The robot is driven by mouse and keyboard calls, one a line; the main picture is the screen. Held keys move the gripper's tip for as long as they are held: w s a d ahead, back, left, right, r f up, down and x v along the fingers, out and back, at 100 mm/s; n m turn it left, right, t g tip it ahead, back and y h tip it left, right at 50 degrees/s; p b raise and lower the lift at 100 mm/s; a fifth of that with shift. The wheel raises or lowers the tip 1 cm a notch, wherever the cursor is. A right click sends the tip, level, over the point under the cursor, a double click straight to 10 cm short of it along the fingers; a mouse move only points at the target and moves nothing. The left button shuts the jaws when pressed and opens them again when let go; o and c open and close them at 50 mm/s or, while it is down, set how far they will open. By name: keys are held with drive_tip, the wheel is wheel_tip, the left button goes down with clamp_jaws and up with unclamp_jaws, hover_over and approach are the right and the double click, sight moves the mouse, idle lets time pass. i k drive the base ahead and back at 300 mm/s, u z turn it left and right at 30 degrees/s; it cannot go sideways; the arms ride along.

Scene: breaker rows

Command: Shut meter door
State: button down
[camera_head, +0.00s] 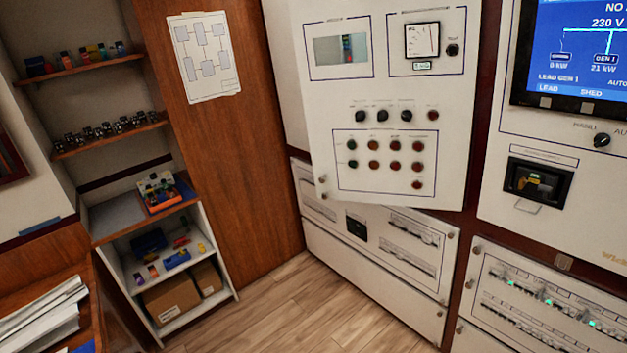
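The meter door (390,190) is a white panel in the upper middle of the view. It carries an analog meter (422,40), a small display window (341,49), a row of dark knobs and several red, orange and green buttons. It stands ajar, out from the cabinet (283,75), whose pale face shows past its left edge. Its lower edge overhangs the panel below. Small round fasteners (323,187) sit near its lower left corner. Its top is cut off by the frame. My gripper is not in view.
A lower breaker panel (405,285) is below the door. A screen panel (585,50) and another breaker row (545,310) are at right. Shelves (185,205) with small parts and boxes stand at left, beside a wooden panel (215,130). The wood floor (300,310) between is clear.

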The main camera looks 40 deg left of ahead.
sight(410, 65)
drive_tip(key=u, duration=0.55)
drive_tip(key=i, duration=2)
drive_tip(key=z, duration=0.3)
